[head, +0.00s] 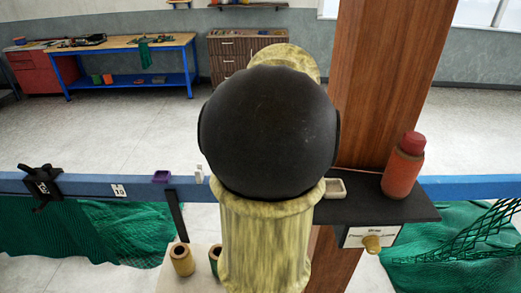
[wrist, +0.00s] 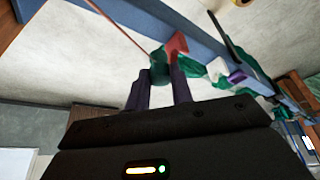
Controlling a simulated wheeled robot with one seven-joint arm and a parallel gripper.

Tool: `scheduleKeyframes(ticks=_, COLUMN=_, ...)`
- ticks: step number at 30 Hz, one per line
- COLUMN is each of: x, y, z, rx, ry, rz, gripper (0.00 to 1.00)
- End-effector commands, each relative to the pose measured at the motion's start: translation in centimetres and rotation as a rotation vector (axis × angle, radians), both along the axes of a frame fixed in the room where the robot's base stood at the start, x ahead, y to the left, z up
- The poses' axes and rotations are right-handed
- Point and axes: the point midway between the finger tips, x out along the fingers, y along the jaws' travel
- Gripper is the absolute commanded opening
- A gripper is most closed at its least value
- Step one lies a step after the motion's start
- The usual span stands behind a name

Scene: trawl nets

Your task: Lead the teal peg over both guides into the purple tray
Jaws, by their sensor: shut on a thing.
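In the wrist view, my gripper (wrist: 161,80) is shut on the teal peg (wrist: 160,67), held near a blue rail (wrist: 150,14). A thin reddish line (wrist: 112,22) runs from the upper left to the peg. A red piece (wrist: 177,44) shows just beyond the peg; I cannot tell whether they touch. A pale piece (wrist: 217,69) and the purple tray (wrist: 237,76) are further right along the rail. In the head view my arm hides the gripper and peg. The purple tray (head: 162,176) sits on the rail, left of a small white upright (head: 199,174), possibly a guide.
An orange bottle-like spool (head: 402,171) and a cream dish (head: 335,188) stand on a black shelf (head: 415,208) by a wooden post (head: 388,80). A black clamp (head: 42,186) grips the rail (head: 88,185) at left. Green nets (head: 60,232) hang below.

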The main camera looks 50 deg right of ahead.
Motion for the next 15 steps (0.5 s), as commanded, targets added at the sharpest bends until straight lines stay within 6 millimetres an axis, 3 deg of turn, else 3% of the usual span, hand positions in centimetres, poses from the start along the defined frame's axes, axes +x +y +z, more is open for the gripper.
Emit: scheduleKeyframes(ticks=15, x=2.3, y=1.8, z=0.1, rx=0.0, ry=0.001, rz=0.001, gripper=0.01)
